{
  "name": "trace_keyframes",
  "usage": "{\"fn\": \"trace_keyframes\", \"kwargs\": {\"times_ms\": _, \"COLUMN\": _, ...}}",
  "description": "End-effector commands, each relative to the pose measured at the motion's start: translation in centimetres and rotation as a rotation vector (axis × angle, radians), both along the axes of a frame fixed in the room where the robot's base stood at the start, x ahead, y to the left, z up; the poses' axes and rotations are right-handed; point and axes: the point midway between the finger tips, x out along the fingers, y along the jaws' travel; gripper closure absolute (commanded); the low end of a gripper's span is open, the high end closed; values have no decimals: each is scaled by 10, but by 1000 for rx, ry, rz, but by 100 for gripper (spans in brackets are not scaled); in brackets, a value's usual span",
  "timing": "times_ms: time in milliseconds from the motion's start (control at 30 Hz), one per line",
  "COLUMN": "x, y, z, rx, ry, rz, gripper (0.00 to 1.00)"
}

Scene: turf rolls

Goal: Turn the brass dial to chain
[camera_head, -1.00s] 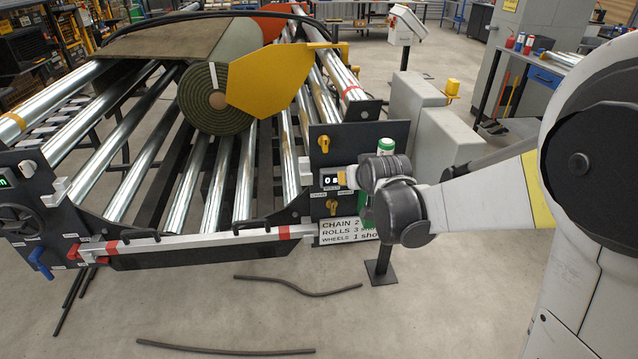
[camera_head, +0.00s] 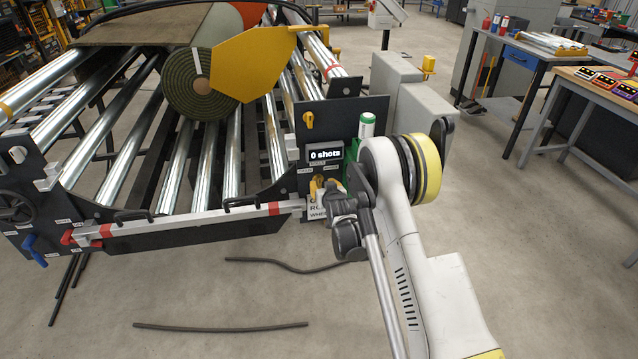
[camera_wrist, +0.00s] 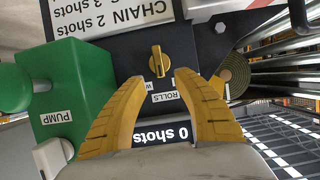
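The brass dial (camera_wrist: 159,62) sits on the dark panel in the wrist view, its bar nearly upright there. A ROLLS label (camera_wrist: 164,97) is beside it; I cannot read a chain label at the dial. My gripper (camera_wrist: 160,80) is open and empty, its yellow fingertips apart on either side of the dial's near end; contact cannot be told. In the head view my gripper (camera_head: 324,188) is at the panel's lower part, largely hiding this dial. The display (camera_head: 325,154) above it reads "0 shots". A card (camera_wrist: 120,20) reads "CHAIN 2 shots".
Another yellow knob (camera_head: 308,121) is higher on the panel. A green PUMP box (camera_wrist: 80,95) stands close beside the dial, with a green-and-white bottle (camera_head: 366,125) above. A turf roll (camera_head: 202,84) rests on the rollers. Dark hoses (camera_head: 220,326) lie on the floor.

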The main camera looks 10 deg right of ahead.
Motion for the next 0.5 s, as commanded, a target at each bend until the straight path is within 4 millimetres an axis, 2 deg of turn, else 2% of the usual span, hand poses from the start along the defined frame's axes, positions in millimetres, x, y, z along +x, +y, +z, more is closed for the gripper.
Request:
{"fn": "trace_keyframes", "kwargs": {"times_ms": 33, "x": 10, "y": 0, "z": -8, "rx": 0, "ry": 0, "rz": 0, "gripper": 64}}
{"fn": "trace_keyframes", "kwargs": {"times_ms": 233, "x": 43, "y": 0, "z": -21, "rx": 0, "ry": 0, "rz": 0, "gripper": 64}}
{"fn": "trace_keyframes", "kwargs": {"times_ms": 500, "x": 61, "y": 0, "z": -25, "rx": 0, "ry": 0, "rz": 0, "gripper": 64}}
